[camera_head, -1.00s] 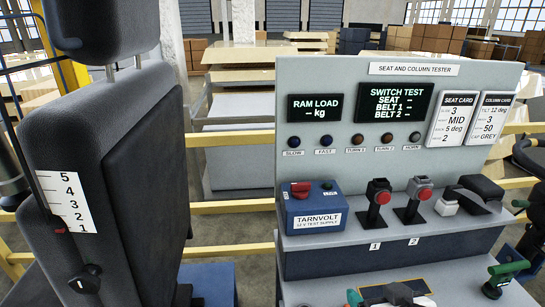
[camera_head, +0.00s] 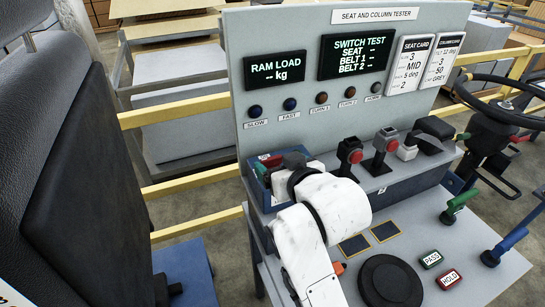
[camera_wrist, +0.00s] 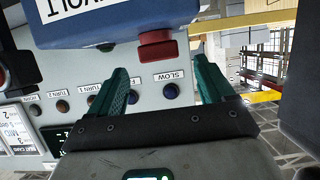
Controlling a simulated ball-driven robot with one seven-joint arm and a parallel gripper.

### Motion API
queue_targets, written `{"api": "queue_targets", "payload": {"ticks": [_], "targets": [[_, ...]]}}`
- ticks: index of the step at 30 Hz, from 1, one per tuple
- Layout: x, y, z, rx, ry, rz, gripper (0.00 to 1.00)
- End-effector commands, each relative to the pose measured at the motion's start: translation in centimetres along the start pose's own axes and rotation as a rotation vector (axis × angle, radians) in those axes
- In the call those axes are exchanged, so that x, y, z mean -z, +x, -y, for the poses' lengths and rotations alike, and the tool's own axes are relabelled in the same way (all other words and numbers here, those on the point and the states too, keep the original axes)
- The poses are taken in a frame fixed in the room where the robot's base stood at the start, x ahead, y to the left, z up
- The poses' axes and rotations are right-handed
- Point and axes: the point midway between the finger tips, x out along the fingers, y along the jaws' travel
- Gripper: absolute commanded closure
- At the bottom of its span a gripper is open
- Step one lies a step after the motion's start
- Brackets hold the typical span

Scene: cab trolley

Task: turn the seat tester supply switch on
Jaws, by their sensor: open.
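The seat tester supply is a blue Tarnvolt box on the tester's ledge. In the head view my white arm covers most of the box (camera_head: 257,172). In the wrist view, which is upside down, the box (camera_wrist: 120,22) is at the top with its red switch (camera_wrist: 156,45) sticking out. My gripper (camera_wrist: 160,70) is open, its teal fingers spread to either side just short of the red switch. Nothing is between the fingers. I cannot tell the switch's on or off position.
The tester panel (camera_head: 232,85) rises behind the box, its displays lit with dashes. A dark seat (camera_head: 85,190) is at left.

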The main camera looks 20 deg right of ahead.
Motion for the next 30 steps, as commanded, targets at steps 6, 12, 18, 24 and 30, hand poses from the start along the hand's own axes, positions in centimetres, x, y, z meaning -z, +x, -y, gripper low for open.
{"api": "queue_targets", "payload": {"ticks": [6,12,18,24,30], "targets": [[0.1,3.0,0.0,0.0,0.001,0.0,0.19],[0.0,4.0,0.0,0.0,0.001,0.0,0.19],[0.0,4.0,0.0,0.001,0.001,0.0,0.19],[0.0,4.0,0.0,0.0,0.001,0.0,0.33],[0.0,4.0,0.0,0.0,0.001,0.0,0.52]]}}
